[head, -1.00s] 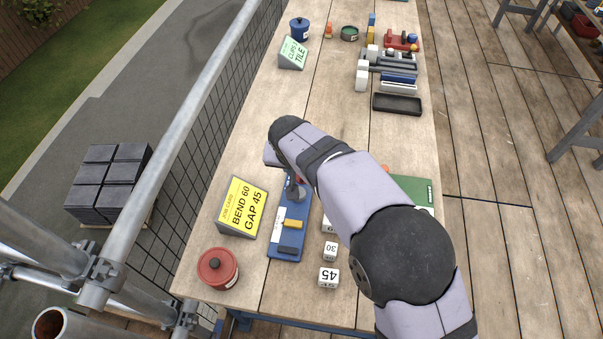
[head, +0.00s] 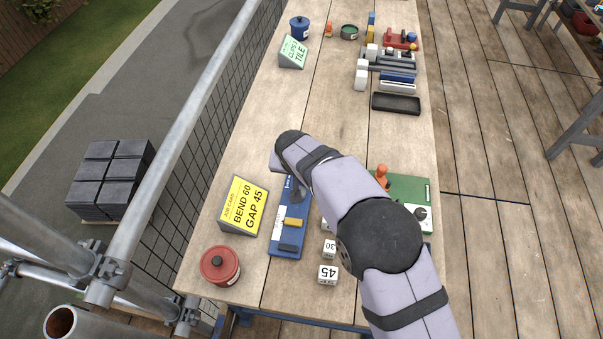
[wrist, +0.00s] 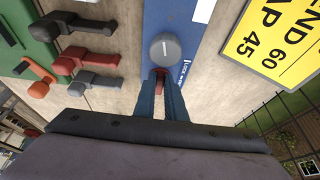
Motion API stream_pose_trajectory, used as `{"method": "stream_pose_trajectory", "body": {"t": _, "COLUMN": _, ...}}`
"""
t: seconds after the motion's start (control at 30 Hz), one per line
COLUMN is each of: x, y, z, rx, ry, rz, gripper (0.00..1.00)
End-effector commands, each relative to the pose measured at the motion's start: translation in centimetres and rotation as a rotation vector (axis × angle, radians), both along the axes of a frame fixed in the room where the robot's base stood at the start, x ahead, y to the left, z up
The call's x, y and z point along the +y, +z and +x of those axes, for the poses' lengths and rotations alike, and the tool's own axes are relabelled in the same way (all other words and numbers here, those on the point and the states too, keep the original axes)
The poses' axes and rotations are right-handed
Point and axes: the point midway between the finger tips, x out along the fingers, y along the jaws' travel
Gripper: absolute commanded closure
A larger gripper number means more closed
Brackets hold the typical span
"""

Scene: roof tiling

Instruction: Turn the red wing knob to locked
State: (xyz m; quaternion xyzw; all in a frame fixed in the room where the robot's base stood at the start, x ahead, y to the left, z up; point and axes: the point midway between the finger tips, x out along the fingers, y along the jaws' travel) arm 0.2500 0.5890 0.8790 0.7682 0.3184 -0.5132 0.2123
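A long blue board (head: 298,205) lies on the table beside the yellow job card. It carries a yellow block (head: 293,223) and a white label strip, and in the wrist view a round grey knob (wrist: 165,48) and white lettering, partly readable as "LOCK". The red wing knob (wrist: 160,74) shows as a small red patch just below the grey knob, between the fingertips; the rest is hidden. My gripper (wrist: 163,86) is over the board, its two fingers slightly apart around the red patch. I cannot tell whether they press on it. In the head view, my arm hides the knob.
The yellow job card (head: 243,204) stands close to the left of the board, and a red pot (head: 220,266) near the front. A white numbered cube (head: 328,275) lies right of the board. A green board with levers (head: 408,190) is further right.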

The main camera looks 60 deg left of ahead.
Motion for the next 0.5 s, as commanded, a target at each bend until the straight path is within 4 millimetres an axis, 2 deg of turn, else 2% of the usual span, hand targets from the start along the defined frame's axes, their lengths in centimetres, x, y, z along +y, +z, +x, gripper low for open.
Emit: {"method": "stream_pose_trajectory", "body": {"t": 0.5, "x": -0.15, "y": 0.09, "z": 0.14, "rx": 0.001, "ry": 0.063, "rz": -0.001, "gripper": 1.0}}
